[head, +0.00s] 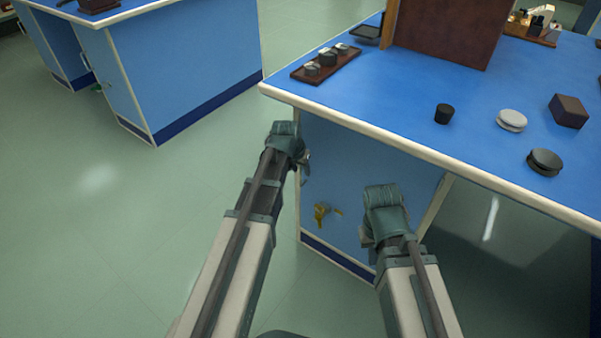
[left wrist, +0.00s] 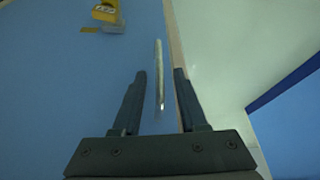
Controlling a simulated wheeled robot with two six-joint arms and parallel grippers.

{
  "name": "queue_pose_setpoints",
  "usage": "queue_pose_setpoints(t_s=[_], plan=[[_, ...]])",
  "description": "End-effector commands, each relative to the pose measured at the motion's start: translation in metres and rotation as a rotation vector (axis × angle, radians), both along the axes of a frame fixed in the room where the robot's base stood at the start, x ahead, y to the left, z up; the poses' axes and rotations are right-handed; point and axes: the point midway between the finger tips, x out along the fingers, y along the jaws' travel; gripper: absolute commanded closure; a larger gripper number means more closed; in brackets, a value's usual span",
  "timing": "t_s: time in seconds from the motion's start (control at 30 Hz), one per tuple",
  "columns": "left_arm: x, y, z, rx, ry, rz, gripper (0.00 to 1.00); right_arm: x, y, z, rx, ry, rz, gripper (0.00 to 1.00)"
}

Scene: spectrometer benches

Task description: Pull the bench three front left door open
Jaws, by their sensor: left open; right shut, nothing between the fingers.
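The blue door (head: 345,165) is on the front of the near bench, below its blue top, and looks shut. In the left wrist view the door (left wrist: 60,100) fills the left side, with a slim metal bar handle (left wrist: 159,75) near its right edge. My left gripper (head: 304,162) is open at the door's left edge. In the left wrist view its fingers (left wrist: 161,72) appear on either side of the handle; I cannot tell whether they touch it. The handle is hidden behind the gripper in the head view. My right gripper (head: 366,240) is shut and empty in front of the door's right part.
A yellow lock-like fitting with a key (head: 321,213) sticks out of the door; it also shows in the left wrist view (left wrist: 106,12). The bench top (head: 420,100) overhangs the door and carries several weights and blocks. Open floor (head: 110,220) lies to the left.

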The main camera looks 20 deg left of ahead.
Motion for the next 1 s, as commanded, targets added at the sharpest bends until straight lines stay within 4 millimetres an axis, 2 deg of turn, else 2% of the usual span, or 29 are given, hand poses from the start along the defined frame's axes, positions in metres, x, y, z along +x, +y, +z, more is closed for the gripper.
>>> queue_pose_setpoints(t_s=[0.13,0.37,1.0], plan=[[-0.0003,-0.0001,0.0009,0.000,0.000,0.000,0.58,0.0000,0.0000,0.0008,0.000,0.000,0.000,1.00],[-0.0002,-0.0001,0.0008,0.000,0.000,0.000,0.99,0.0000,0.0000,0.0008,0.000,0.000,0.000,1.00],[-0.0002,-0.0001,0.0008,0.000,0.000,0.000,1.00,0.0000,0.0000,0.0007,0.000,0.000,0.000,1.00]])
